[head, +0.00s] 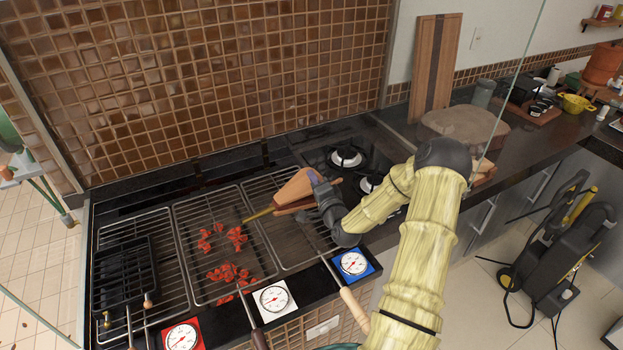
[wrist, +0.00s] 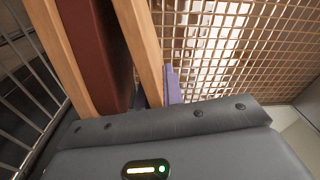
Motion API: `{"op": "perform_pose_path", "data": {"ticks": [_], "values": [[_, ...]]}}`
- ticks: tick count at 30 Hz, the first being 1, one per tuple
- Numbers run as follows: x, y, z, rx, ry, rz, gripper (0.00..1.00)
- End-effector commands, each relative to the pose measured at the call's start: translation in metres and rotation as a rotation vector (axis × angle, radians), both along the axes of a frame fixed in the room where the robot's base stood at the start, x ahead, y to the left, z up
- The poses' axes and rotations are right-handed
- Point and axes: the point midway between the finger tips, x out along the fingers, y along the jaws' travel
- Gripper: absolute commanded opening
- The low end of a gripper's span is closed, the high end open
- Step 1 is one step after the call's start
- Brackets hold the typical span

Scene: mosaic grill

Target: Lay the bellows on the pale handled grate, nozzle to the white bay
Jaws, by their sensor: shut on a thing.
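The bellows (head: 294,190), with tan wooden boards and a brass nozzle, is held by my gripper (head: 322,190) over the right-hand grate. Its nozzle (head: 257,214) points left, toward the middle bay with the white-backed dial (head: 273,297). In the wrist view the boards and dark red leather (wrist: 102,45) fill the upper left, beside a purple finger. The right-hand grate (head: 287,238) has a pale wooden handle (head: 354,308) and lies in the bay with the blue-backed dial (head: 353,263). I cannot tell whether the bellows touches the grate.
The middle grate (head: 193,235) carries red embers or pieces (head: 228,272) and has a dark handle (head: 259,340). A black basket (head: 123,272) sits on the left grate, by the red-backed dial (head: 181,337). Burners (head: 346,157) lie behind on the right. A tiled wall stands behind.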

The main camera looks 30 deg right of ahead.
Motion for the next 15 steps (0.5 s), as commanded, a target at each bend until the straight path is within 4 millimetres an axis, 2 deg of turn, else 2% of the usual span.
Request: {"op": "perform_pose_path", "data": {"ticks": [8,15], "values": [[0.001,0.001,0.0,0.0,-0.002,0.003,0.0],[0.001,0.002,-0.012,0.001,-0.002,0.004,0.0]]}}
